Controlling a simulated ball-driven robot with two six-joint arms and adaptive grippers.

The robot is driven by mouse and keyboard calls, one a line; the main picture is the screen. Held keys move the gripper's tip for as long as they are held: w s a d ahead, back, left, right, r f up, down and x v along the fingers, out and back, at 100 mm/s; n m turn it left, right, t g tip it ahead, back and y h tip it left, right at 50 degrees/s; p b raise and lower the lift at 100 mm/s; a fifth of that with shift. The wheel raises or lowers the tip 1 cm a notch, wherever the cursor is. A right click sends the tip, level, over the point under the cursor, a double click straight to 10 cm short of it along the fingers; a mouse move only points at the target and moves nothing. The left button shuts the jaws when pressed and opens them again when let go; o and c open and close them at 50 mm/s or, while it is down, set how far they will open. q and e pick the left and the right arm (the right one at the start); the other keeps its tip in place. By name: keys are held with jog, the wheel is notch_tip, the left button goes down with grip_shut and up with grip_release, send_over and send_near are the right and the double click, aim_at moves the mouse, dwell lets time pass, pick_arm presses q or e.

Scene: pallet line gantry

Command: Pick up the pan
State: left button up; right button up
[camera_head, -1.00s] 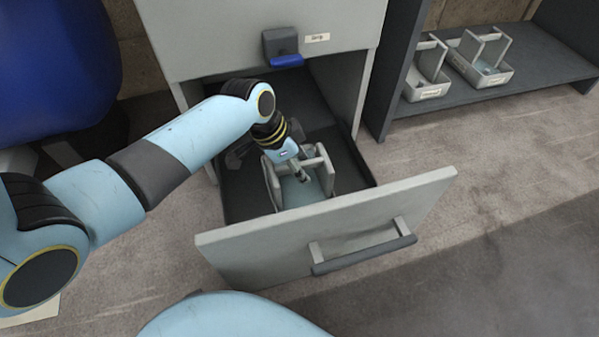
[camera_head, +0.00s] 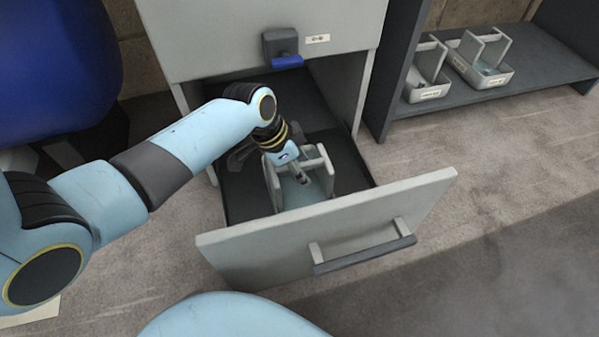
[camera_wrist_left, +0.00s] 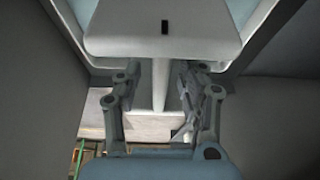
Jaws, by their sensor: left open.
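The pan (camera_head: 328,168) is a light grey open carrier with upright plates and a pale blue inside, standing in the pulled-out drawer. My left gripper (camera_head: 302,180) points down into the pan, among its upright plates, and partly hides it. In the left wrist view, the gripper (camera_wrist_left: 158,78) is open, with one finger on each side of a pale upright part of the pan (camera_wrist_left: 159,92). A gap shows by the fingers, though contact is hard to judge. My right gripper is not in view.
The drawer (camera_head: 235,257) is open, its grey front and handle (camera_head: 365,254) on the near side. The cabinet (camera_head: 230,40) with a blue-tipped latch (camera_head: 286,62) stands above it. Two similar grey carriers (camera_head: 430,92) (camera_head: 482,70) sit on a dark shelf (camera_head: 535,62) at right.

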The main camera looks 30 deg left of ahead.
pick_arm(q)
grip_shut()
jog(key=shift+r, duration=0.15)
dwell(0.4)
